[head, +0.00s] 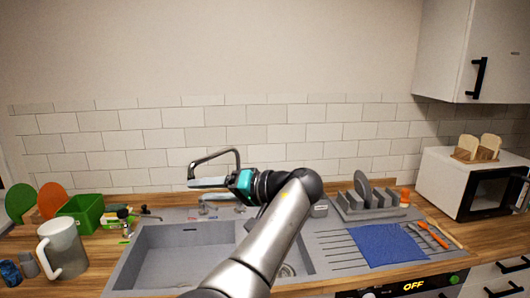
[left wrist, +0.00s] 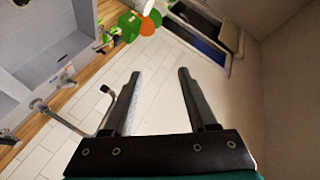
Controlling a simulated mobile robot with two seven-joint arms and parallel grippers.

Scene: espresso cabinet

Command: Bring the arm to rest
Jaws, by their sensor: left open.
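My left arm comes up from the bottom middle of the head view and bends left. My left gripper (head: 192,184), with a teal body, is held above the back edge of the sink, pointing left in front of the tiled wall. In the left wrist view its two dark fingers (left wrist: 159,75) stand apart with nothing between them, so it is open and empty. The dark faucet (head: 212,156) arches close to the fingers in the head view; whether they touch cannot be told. It also shows left of the fingers in the left wrist view (left wrist: 62,121). My right gripper is not in view.
The grey sink (head: 180,245) lies below the gripper. A pitcher (head: 62,248) and a green bin (head: 82,213) stand at left. A dish rack (head: 368,203), a blue mat (head: 388,245) and a white microwave (head: 470,182) are at right. An upper cabinet (head: 470,50) hangs at top right.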

